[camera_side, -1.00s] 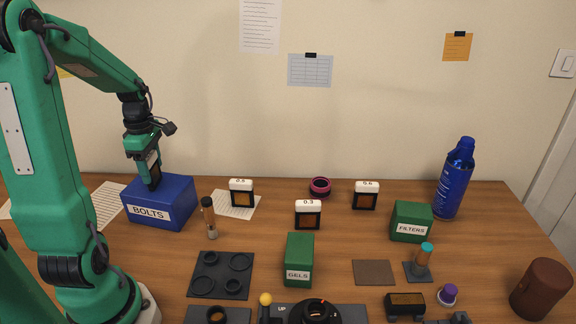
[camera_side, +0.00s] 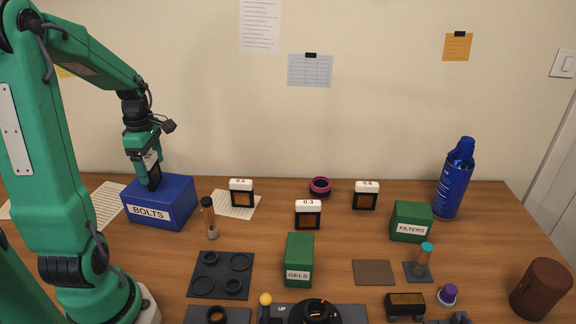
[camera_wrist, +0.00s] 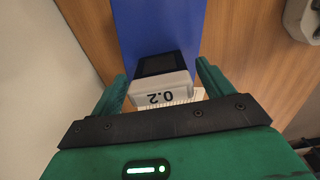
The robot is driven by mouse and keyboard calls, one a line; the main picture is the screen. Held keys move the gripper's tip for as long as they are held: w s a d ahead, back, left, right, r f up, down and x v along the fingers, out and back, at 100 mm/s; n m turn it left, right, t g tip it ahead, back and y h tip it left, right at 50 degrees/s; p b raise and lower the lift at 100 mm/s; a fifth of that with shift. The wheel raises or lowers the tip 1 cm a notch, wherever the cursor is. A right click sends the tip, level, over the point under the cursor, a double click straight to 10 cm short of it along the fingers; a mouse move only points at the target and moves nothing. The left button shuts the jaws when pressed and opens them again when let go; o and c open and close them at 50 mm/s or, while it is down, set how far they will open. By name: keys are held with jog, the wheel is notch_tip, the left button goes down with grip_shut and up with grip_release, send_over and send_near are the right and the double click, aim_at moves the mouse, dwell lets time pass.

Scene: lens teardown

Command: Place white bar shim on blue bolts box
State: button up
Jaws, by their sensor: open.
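The blue bolts box (camera_side: 176,212), labelled BOLTS, stands at the left of the table. A white bar shim (camera_wrist: 161,92) marked 0.2, with a dark framed lower part, is on the blue box top in the wrist view. In the side view its white bar (camera_side: 149,160) shows between my fingers, and its lower part is mostly hidden. My gripper (camera_wrist: 162,82) is open around the shim, with a finger on each side and a small gap on both sides. In the side view my gripper (camera_side: 150,172) is low over the back left of the box top.
Other white-topped shims stand on the table: one (camera_side: 241,193) right of the box, one (camera_side: 308,215) at centre, one (camera_side: 366,196) farther right. Green boxes (camera_side: 299,260) (camera_side: 411,222) stand farther right.

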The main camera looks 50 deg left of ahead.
notch_tip(320, 180, up, 12)
jog(key=shift+f, duration=0.25)
dwell(0.3)
dwell(0.4)
jog(key=shift+w+d+m, duration=0.15)
jog(key=shift+d+m, duration=0.25)
jog(key=d+m+t, duration=0.5)
jog(key=d+m, duration=2)
jog(key=m, duration=0.1)
jog(key=shift+s+f+t, duration=0.3)
jog(key=shift+s, duration=0.15)
